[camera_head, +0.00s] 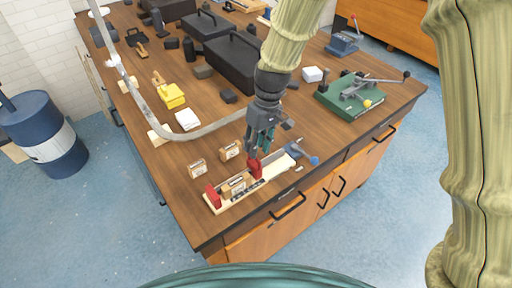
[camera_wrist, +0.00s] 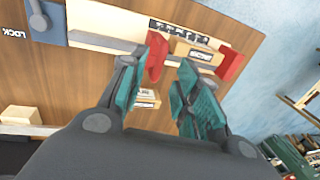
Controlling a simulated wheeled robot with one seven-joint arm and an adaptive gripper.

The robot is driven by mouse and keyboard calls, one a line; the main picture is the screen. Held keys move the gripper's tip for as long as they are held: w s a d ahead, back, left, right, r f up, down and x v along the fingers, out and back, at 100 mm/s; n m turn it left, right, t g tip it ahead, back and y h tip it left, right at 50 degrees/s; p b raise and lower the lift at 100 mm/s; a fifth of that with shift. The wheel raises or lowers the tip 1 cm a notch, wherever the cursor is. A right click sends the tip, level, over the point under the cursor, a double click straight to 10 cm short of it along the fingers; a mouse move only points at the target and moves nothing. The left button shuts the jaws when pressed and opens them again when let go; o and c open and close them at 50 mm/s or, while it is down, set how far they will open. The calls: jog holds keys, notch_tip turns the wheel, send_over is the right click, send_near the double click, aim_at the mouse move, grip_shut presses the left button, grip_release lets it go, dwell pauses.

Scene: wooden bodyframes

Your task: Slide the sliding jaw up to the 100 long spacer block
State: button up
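A pale fixture rail (camera_head: 279,165) lies along the bench's front edge. The red sliding jaw (camera_head: 256,169) stands on it, and a red end jaw (camera_head: 213,196) stands at its left end. A wooden spacer block (camera_head: 237,186) with a label too small to read sits between the jaws. The sliding jaw (camera_wrist: 156,56) is close beside the block (camera_wrist: 193,52) in the wrist view; whether they touch is unclear. My gripper (camera_head: 259,152) is over the sliding jaw. In the wrist view its fingers (camera_wrist: 160,72) are apart, with the jaw between them, nearer the left finger.
Two loose labelled blocks (camera_head: 197,170) (camera_head: 230,151) stand on the bench behind the rail. A blue lock part (camera_head: 294,149) is at the rail's right end. A green-based tool (camera_head: 350,101) is at the right, and black cases (camera_head: 235,62) stand farther back.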

aim_at(255, 165)
jog(key=shift+s+a+f+p, duration=0.1)
jog(key=shift+f+p, duration=0.05)
jog(key=shift+f, duration=0.5)
jog(key=shift+s+a+f+p, duration=0.1)
jog(key=shift+f+p, duration=0.05)
jog(key=shift+f, duration=0.45)
jog(key=shift+w, duration=0.1)
grip_shut()
